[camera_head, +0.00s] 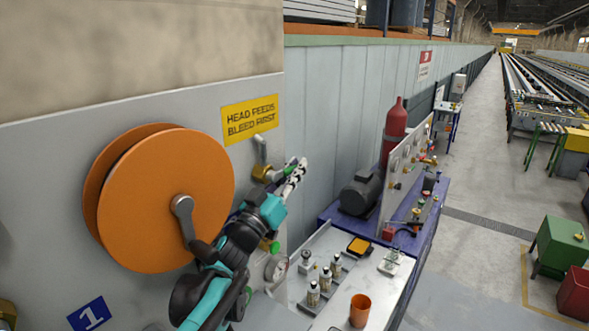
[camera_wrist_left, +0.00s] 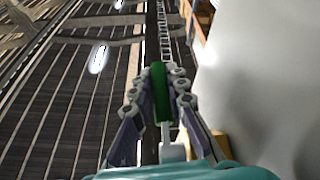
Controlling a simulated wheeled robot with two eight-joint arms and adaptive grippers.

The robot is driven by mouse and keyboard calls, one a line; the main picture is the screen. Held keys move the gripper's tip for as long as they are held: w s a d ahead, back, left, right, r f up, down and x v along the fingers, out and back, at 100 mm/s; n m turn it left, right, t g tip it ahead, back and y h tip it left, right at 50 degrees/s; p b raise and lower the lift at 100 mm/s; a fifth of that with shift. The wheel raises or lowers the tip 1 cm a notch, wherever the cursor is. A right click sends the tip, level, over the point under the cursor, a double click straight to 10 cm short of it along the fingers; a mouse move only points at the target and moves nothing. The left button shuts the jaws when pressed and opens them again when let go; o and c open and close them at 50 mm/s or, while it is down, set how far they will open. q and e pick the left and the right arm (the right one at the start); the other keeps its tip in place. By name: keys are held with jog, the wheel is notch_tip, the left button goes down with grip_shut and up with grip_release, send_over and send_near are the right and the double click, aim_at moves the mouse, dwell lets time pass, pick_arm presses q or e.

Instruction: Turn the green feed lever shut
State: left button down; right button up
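The green feed lever (camera_head: 288,171) sticks out to the right from a brass valve (camera_head: 262,172) below the yellow sign. My left gripper (camera_head: 298,168) is at this lever, its fingers reaching up and right. In the left wrist view the green lever (camera_wrist_left: 160,88) lies lengthwise between the two fingers of the left gripper (camera_wrist_left: 159,78). The fingers stand on both sides of it, with a narrow gap seeming to show on each side, so they look open around it. Part of the lever is hidden by the fingers in the head view. My right gripper is not in view.
A large orange reel (camera_head: 150,200) with a grey crank stands left of my arm. A second green handle (camera_head: 270,246) and a gauge (camera_head: 276,268) sit below the gripper. A bench (camera_head: 345,292) with bottles and an orange cup (camera_head: 360,311) is at lower right.

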pick_arm(q)
jog(key=shift+h+b, duration=0.4)
jog(key=shift+b, duration=0.35)
jog(key=shift+r+t+b, duration=0.35)
jog(key=shift+r+t, duration=0.05)
jog(key=shift+t, duration=0.2)
jog(key=shift+r, duration=0.1)
jog(key=c, duration=1.5)
grip_release()
